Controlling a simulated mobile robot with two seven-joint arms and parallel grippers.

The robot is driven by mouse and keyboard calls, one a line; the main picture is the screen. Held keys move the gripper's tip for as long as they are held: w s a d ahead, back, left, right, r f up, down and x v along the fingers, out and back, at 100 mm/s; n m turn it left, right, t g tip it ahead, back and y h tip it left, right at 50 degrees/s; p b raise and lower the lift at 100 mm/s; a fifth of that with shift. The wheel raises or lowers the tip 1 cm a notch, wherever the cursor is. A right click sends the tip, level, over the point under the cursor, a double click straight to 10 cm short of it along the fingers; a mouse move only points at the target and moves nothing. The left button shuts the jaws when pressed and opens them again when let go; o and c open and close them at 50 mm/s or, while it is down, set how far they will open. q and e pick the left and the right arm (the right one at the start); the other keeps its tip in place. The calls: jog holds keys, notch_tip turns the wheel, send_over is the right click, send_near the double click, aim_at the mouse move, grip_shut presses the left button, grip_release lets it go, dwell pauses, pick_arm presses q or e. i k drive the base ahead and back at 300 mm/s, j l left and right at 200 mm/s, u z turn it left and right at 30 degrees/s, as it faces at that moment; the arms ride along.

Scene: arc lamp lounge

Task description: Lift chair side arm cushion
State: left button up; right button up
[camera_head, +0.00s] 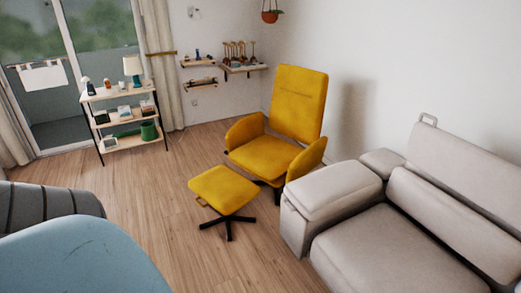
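A grey sofa (375,250) stands at the right. A pale grey arm cushion (333,188) lies on top of its arm at the end by the yellow chair. It appears flat and resting on the arm. A yellow armchair (253,152) with two padded arms stands just beyond that sofa end. Its near right arm (308,157) is close to the sofa arm. Neither of my grippers shows in the head view.
A yellow footstool (222,188) stands before the chair. The sofa has a back cushion (455,222) and a smaller cushion (384,163). A light blue rounded surface (75,258) and a striped grey seat (50,203) fill the lower left. Wooden floor (195,240) lies clear between.

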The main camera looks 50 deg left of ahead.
aim_at(320, 194)
jog(key=u, duration=1.3)
jog(key=z, duration=0.25)
jog(key=i+j+z, duration=0.3)
jog(key=j+z, duration=0.15)
jog(key=j, duration=0.15)
jog(key=i+j+z, duration=0.35)
jog(key=j, duration=0.45)
jog(key=j+z, duration=0.1)
jog(key=j, duration=0.45)
jog(key=i+j, duration=0.1)
jog(key=j, duration=0.45)
jog(key=i+j, duration=0.1)
jog(key=j, duration=0.45)
jog(key=i+j+z, duration=0.1)
jog(key=j, duration=1)
jog(key=i+j, duration=0.35)
jog(key=j, duration=0.15)
jog(key=i+j, duration=0.3)
jog(key=j, duration=0.2)
